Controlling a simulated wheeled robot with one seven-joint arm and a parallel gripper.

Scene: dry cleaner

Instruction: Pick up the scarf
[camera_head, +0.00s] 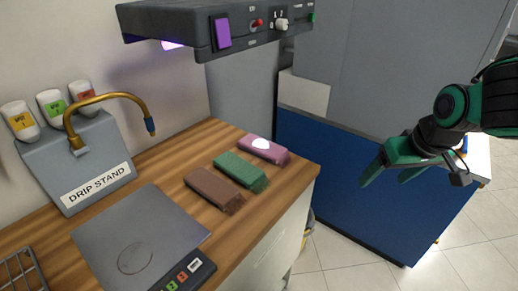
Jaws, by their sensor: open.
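Three folded scarf-like cloths with fringed ends lie side by side on the wooden counter: a brown one (211,187), a green one (238,170) and a pink-purple one (265,149). The pink-purple one has a bright white spot on it. I cannot tell which of them the task means. My gripper (385,179) is open and empty. It hangs to the right of the counter, in front of the blue cabinet and apart from all three cloths.
A grey drip stand (91,167) with bottles and a brass spout stands at the counter's left. A flat grey plate (137,243) with a button panel lies in front. A dark overhead unit (215,29) hangs above. The blue cabinet (335,187) stands beyond the wooden counter (290,161).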

